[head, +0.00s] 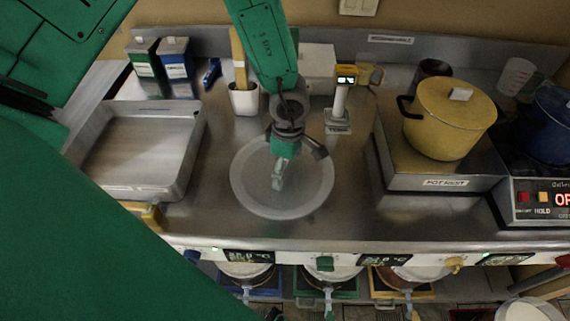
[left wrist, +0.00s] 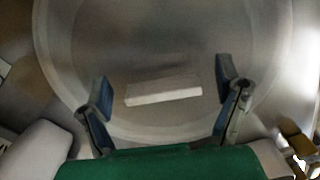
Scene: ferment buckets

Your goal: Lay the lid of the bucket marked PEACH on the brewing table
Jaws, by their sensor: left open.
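A round, pale translucent lid (head: 312,197) lies flat on the steel brewing table (head: 400,222), near its front middle. Its light bar handle (head: 278,177) shows below my left gripper. My left gripper (head: 290,156) hangs over the lid, open and empty. In the left wrist view the lid (left wrist: 150,40) fills most of the picture, and its bar handle (left wrist: 163,91) lies between the two spread fingers (left wrist: 165,92), apart from both. I cannot read any PEACH mark on the lid. My right gripper is not in view.
A steel tray (head: 185,165) stands left of the lid. Behind are a white utensil cup (head: 244,100) and a yellow-topped stand (head: 340,98). A yellow pot (head: 448,120) sits on a raised platform at right. Several buckets (head: 325,272) stand below the front edge.

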